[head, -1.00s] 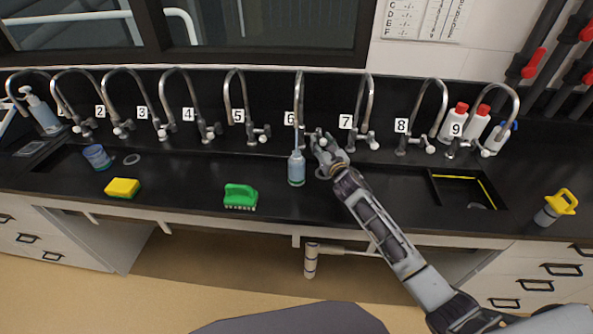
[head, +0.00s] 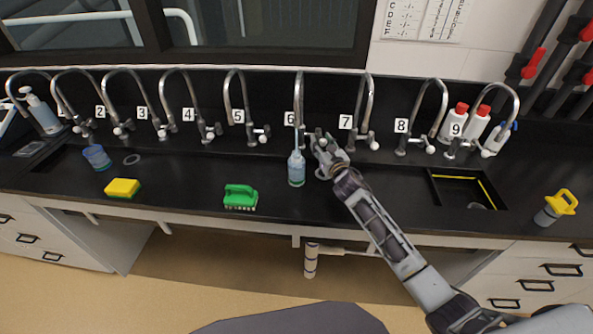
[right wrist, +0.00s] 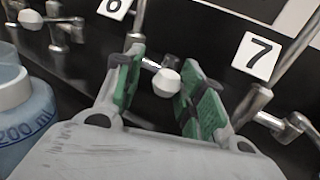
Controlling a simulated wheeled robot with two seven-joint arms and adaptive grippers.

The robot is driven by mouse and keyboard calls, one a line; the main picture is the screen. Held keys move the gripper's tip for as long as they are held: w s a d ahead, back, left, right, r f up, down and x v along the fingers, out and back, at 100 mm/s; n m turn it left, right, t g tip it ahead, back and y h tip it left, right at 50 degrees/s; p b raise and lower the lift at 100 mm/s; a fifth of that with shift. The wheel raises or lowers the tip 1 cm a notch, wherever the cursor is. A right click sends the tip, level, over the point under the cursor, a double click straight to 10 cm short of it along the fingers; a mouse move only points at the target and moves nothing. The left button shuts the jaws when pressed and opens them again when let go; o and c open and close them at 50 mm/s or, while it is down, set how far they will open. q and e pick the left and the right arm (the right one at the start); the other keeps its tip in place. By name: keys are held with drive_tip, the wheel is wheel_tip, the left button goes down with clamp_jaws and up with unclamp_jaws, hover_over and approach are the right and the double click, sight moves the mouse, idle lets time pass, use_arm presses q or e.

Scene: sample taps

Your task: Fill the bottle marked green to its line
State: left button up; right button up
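A translucent blue bottle (head: 296,172) stands upright on the black counter below the spout of tap 6 (head: 299,100). In the right wrist view the bottle (right wrist: 25,122) is cut off at the left edge, with "200 mL" on its side. Its fill level and any green mark are too small or out of frame to tell. My right gripper (head: 322,142) is just right of the bottle. In the right wrist view its green-padded fingers (right wrist: 165,90) are apart, with tap 6's white knob (right wrist: 166,82) between them. My left gripper is not in view.
Numbered taps line the back, with tap 7 (head: 364,110) close right of my gripper. A green brush (head: 240,196), a yellow sponge (head: 122,188) and a blue cup (head: 97,157) are to the left. A recessed basin (head: 462,190) lies right of my arm.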

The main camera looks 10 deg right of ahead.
drive_tip(key=shift+a, duration=0.1)
drive_tip(key=shift+a, duration=0.75)
drive_tip(key=shift+d, duration=0.35)
drive_tip(key=shift+s, duration=0.1)
drive_tip(key=s+p, duration=0.1)
drive_tip(key=s, duration=0.5)
drive_tip(key=shift+s+d+p, duration=0.35)
drive_tip(key=shift+d+p, duration=0.05)
drive_tip(key=shift+d, duration=0.05)
